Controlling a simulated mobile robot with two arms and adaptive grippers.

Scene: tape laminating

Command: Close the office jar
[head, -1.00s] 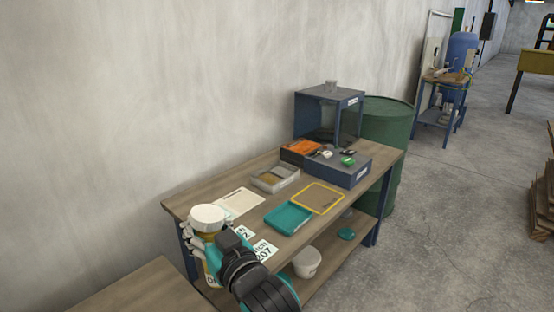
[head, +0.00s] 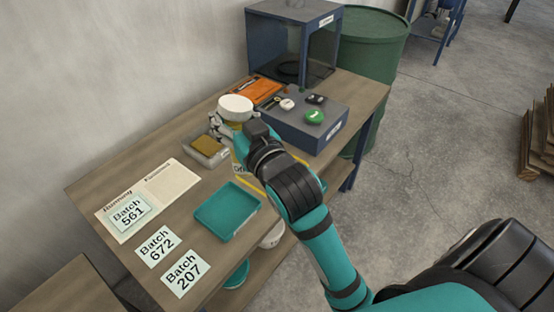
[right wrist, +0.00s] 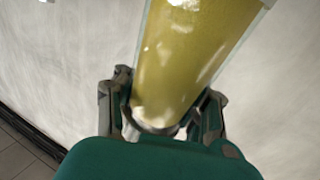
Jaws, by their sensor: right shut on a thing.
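In the right wrist view the jar's yellow body (right wrist: 190,55) lies between the fingers of the gripper (right wrist: 162,107). Whether the white top is a fully seated lid cannot be told. My left gripper is not in view.
The bench (head: 160,155) carries a teal tray (head: 228,210), a grey box (head: 207,150), an orange tray (head: 260,91) and a blue box (head: 303,124) with small items. Batch cards (head: 157,246) lie at the near left. A green drum (head: 372,60) stands behind.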

